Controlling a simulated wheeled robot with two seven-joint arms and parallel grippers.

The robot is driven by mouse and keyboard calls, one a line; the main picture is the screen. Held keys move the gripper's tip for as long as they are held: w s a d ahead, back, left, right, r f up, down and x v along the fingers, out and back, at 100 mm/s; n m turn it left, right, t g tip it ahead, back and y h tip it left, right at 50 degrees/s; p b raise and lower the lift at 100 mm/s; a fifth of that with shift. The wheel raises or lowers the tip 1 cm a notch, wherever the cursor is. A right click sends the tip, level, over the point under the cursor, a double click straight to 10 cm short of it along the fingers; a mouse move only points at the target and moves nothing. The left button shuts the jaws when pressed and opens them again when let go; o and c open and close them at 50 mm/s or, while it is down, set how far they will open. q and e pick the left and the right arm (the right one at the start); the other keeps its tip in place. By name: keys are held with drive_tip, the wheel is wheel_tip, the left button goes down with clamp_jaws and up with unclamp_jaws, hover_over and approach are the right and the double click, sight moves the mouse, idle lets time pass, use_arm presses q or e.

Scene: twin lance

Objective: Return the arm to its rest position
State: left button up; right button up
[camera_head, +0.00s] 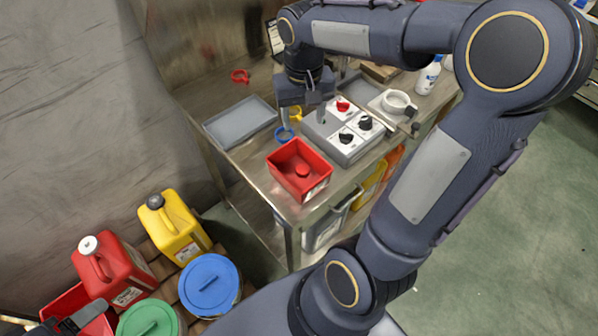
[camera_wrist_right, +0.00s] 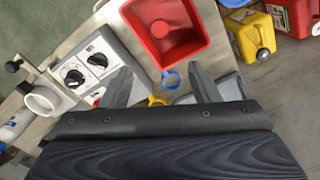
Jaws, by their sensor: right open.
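My right arm reaches across the head view from the right. Its gripper (camera_head: 304,118) points down over the steel table (camera_head: 262,160), beside the grey control box (camera_head: 343,146). In the right wrist view the gripper (camera_wrist_right: 163,88) shows two fingers spread apart with nothing held between them. A blue ring (camera_head: 285,135) and a yellow ring (camera_head: 295,114) lie on the table near the fingers. They also show between the fingers in the right wrist view. A dark piece at the lower left of the head view (camera_head: 80,314) may be my left gripper; its fingers cannot be made out.
A red bin (camera_head: 299,171) stands at the table's front corner, near the gripper. A grey tray (camera_head: 240,122) lies left, a red ring (camera_head: 240,76) behind it. A white round fixture (camera_head: 397,103) and a bottle (camera_head: 428,77) stand right. Yellow (camera_head: 174,229) and red (camera_head: 112,269) cans stand below.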

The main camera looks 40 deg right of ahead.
drive_tip(key=shift+r, duration=0.65)
drive_tip(key=s+a+n+t+y, duration=0.2)
drive_tip(key=s+a+t, duration=0.3)
drive_tip(key=s+a, duration=0.5)
drive_tip(key=s+y, duration=0.1)
drive_tip(key=s, duration=0.3)
drive_tip(key=shift+a+f+n+t+y, duration=0.3)
drive_tip(key=shift+f+n+y, duration=0.05)
drive_tip(key=shift+n+y, duration=0.05)
